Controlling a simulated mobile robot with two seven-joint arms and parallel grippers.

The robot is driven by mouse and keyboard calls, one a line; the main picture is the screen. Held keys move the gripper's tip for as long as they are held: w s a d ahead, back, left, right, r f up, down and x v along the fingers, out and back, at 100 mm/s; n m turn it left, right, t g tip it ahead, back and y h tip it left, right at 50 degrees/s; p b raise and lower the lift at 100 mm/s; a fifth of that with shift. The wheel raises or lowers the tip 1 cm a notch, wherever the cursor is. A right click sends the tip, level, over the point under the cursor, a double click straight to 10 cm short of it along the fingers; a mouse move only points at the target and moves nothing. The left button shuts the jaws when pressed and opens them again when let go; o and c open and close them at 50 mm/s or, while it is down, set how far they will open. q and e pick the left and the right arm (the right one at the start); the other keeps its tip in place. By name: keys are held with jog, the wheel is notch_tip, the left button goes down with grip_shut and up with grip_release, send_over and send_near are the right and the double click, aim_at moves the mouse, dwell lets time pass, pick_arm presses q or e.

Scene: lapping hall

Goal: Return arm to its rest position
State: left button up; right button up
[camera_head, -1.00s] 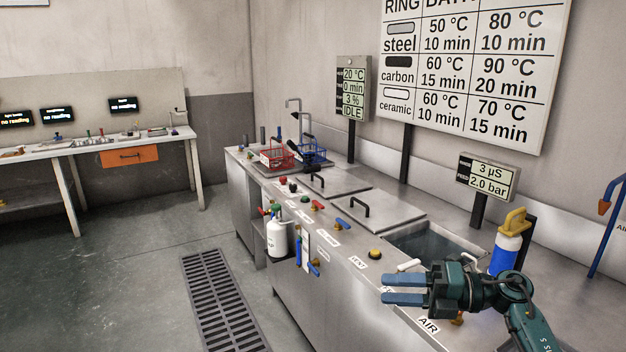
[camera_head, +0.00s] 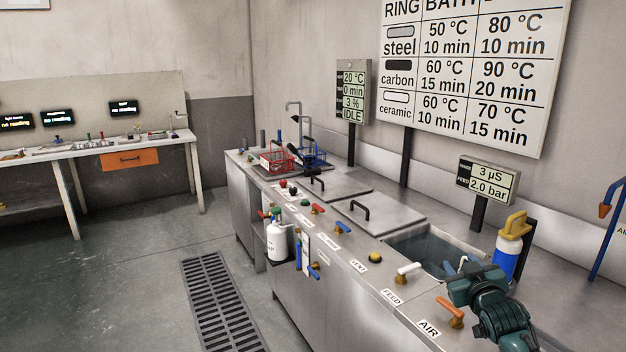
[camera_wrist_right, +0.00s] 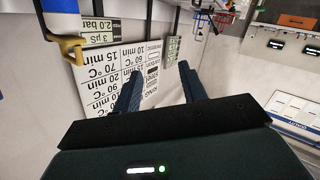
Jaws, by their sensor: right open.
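My right gripper (camera_head: 462,268) is at the lower right in the head view, by the right end of the open basin, left of the blue and white canister (camera_head: 505,256) with a yellow handle. My teal wrist hides part of the counter. In the right wrist view the two blue fingers of this gripper (camera_wrist_right: 160,88) are apart with nothing between them. That view is upside down and shows the wall chart (camera_wrist_right: 108,75) beyond the fingers. My left gripper is in neither view.
An orange AIR lever (camera_head: 450,311) and a white FEED lever (camera_head: 409,270) stand on the counter near my right arm. The open basin (camera_head: 400,243) lies behind them. A conductivity display (camera_head: 487,180) stands at the back. Open floor (camera_head: 130,285) lies to the left.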

jog(key=s+a+f+n+g+y, duration=0.1)
jog(key=s+a+f+g, duration=0.1)
jog(key=s+a+f, duration=0.55)
jog(key=s+a+f+g+y, duration=0.15)
jog(key=s+a+f, duration=0.25)
jog(key=s+f, duration=0.6)
jog(key=s+a+f, duration=0.1)
jog(key=s+a, duration=0.1)
jog(key=s, duration=0.4)
jog(key=s+a+f+g+y, duration=0.1)
jog(key=s+a, duration=0.2)
jog(key=s, duration=0.4)
jog(key=s+a+f+m+g+y, duration=0.1)
jog(key=s+a+f, duration=0.1)
jog(key=s, duration=0.5)
jog(key=shift+a, duration=0.25)
